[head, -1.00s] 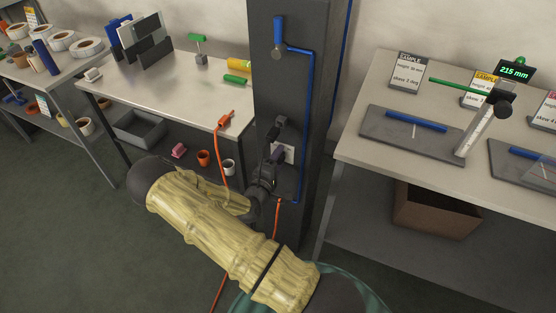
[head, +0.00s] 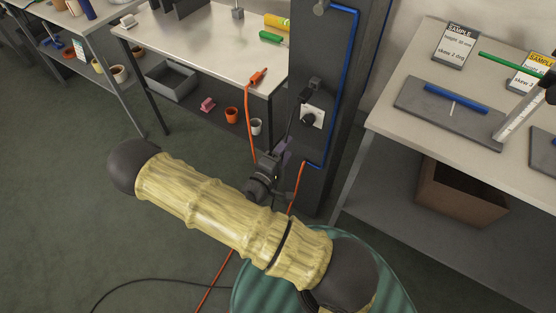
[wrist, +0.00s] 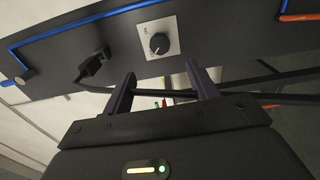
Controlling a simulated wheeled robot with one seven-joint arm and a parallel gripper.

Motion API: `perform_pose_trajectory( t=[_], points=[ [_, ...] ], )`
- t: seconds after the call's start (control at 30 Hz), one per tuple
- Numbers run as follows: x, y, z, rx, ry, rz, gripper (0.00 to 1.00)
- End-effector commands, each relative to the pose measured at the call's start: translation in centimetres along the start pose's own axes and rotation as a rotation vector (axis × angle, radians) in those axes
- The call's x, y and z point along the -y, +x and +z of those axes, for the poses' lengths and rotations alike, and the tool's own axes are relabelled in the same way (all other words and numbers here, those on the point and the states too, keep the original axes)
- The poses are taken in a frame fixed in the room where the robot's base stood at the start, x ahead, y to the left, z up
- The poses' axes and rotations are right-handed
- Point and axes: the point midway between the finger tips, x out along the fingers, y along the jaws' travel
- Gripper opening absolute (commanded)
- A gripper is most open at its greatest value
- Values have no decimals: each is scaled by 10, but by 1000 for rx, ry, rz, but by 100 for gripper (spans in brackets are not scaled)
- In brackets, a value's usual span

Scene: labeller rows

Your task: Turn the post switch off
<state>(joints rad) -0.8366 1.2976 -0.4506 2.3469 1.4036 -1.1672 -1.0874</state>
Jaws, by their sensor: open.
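The post switch is a round black knob on a white plate (head: 312,117) on the dark post (head: 337,60). In the wrist view the knob (wrist: 160,44) shows whole, just beyond the fingertips. A pale mark shows on it, but the small lettering on the plate is too small to read surely. My gripper (head: 284,149) is just below the plate in the head view, apart from the knob. In the wrist view its two purple fingers (wrist: 163,84) are spread with a gap between them, and nothing is gripped.
A black plug with a cable (wrist: 93,65) sits on the post beside the switch. A blue conduit (head: 352,70) runs along the post. An orange cord (head: 249,125) hangs from the left bench (head: 200,45). The right bench (head: 395,130) stands close to the post.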

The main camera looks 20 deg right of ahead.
Motion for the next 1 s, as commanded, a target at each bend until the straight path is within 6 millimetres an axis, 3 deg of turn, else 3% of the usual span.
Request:
perform_pose_trajectory(
  t=[0.1,0.3,0.87,1.0],
  points=[
    [1,-21,-1,-3,0,-2,59],
    [0,-38,0,0,-1,-2,59],
    [1,-38,0,1,2,-6,59],
    [6,-35,-2,12,51,-86,59]
  ],
)
